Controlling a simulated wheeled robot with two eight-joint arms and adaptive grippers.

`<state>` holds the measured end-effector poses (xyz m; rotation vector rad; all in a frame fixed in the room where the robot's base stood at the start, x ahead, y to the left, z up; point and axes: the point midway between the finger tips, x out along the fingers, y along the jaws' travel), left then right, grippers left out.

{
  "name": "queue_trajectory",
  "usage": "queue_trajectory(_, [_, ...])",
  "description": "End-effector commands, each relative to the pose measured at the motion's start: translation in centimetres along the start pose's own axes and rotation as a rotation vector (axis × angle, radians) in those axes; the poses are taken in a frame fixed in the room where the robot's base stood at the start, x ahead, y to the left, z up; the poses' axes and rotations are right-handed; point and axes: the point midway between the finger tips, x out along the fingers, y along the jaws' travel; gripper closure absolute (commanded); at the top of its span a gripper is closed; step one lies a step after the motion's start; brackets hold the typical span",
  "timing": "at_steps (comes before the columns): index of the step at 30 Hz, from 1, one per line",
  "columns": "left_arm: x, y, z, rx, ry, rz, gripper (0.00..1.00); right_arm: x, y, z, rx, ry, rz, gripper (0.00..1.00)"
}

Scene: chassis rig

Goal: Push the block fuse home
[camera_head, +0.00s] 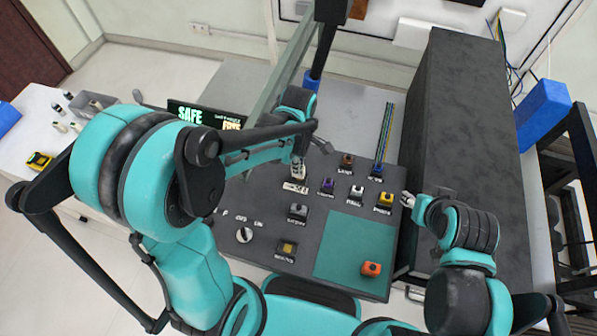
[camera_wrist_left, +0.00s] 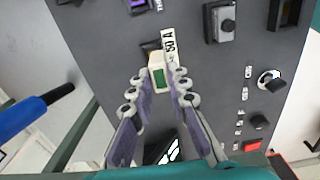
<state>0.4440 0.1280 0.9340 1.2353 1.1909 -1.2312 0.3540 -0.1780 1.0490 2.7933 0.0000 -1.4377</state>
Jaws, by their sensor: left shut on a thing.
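My left gripper (camera_head: 298,172) is over the dark panel (camera_head: 265,205), beside a small white label (camera_head: 294,187). In the left wrist view the gripper (camera_wrist_left: 160,82) is shut on a cream block with a green face (camera_wrist_left: 158,76), which I take as the block fuse. The block's far end is close to a dark fitting (camera_wrist_left: 150,48) and the "50 A" label (camera_wrist_left: 168,44). I cannot tell how deep the block sits. My right gripper (camera_head: 407,199) is at the panel's right edge; its fingers are too small to read.
Several coloured modules, such as the yellow one (camera_head: 384,199), stand on the panel. A ribbon of wires (camera_head: 384,140) runs behind. A tall dark cabinet (camera_head: 463,150) stands on the right. A display (camera_head: 205,118) reads "SAFE".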

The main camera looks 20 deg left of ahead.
Motion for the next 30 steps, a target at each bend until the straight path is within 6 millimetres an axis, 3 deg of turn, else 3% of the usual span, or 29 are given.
queue_trajectory(7, [1.4,1.3,-0.3,0.0,0.0,0.0,1.0,0.6,0.0,0.4,0.0,0.0,0.0,0.6])
queue_trajectory(14, [4.8,1.3,-0.3,0.001,0.0,0.0,1.0,1.8,0.0,1.3,0.0,0.0,0.0,0.6])
queue_trajectory(26, [5.2,1.2,-0.3,0.001,0.0,0.0,1.0,2.1,0.0,1.5,0.0,0.0,0.0,0.6])
queue_trajectory(27, [5.1,1.2,-0.3,0.001,0.0,0.0,0.76,2.0,0.0,1.4,0.0,0.0,0.0,0.6])
queue_trajectory(29, [5.1,1.2,-0.3,0.001,0.0,0.0,0.63,2.0,0.0,1.4,0.0,0.0,0.0,0.6])
queue_trajectory(30, [5.1,1.2,-0.3,0.001,0.0,0.0,0.63,2.0,0.0,1.4,0.0,0.0,0.0,0.6])
